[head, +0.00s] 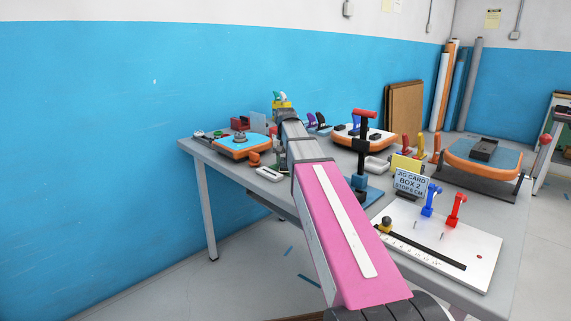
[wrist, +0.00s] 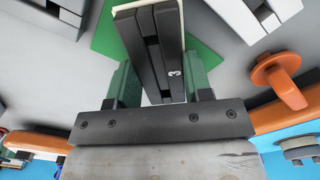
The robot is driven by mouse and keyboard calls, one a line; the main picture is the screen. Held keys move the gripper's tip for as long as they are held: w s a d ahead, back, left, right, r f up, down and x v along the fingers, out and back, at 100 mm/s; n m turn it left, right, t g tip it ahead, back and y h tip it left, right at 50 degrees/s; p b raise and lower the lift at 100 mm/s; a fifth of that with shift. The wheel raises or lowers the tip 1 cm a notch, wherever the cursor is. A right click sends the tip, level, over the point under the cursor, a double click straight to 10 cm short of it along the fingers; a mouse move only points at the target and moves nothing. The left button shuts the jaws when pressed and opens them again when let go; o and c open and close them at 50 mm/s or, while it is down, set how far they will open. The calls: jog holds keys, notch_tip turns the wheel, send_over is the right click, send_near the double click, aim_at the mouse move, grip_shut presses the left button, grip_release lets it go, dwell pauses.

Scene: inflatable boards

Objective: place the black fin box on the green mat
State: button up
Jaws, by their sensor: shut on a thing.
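In the wrist view my gripper (wrist: 160,82) is shut on a black fin box (wrist: 146,38), with one greenish finger on each side of it. The box is long and slotted, with a white 3 on its side and a pale edge. The green mat (wrist: 106,38) shows on both sides of the box, behind it in this view. I cannot tell whether the box touches the mat or is held above it.
An orange knob (wrist: 280,80) is close right of the gripper; grey slotted blocks (wrist: 60,14) and (wrist: 258,14) lie at the upper corners. In the head view the grey table (head: 285,207) carries orange-edged boards (head: 245,151), a black clamp stand (head: 361,150) and a white jig plate (head: 465,245).

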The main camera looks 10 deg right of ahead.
jog(key=shift+f, duration=0.4)
jog(key=shift+f, duration=0.1)
jog(key=o, duration=1)
notch_tip(320, 180, up, 12)
jog(key=shift+r, duration=0.15)
jog(key=shift+s, duration=0.1)
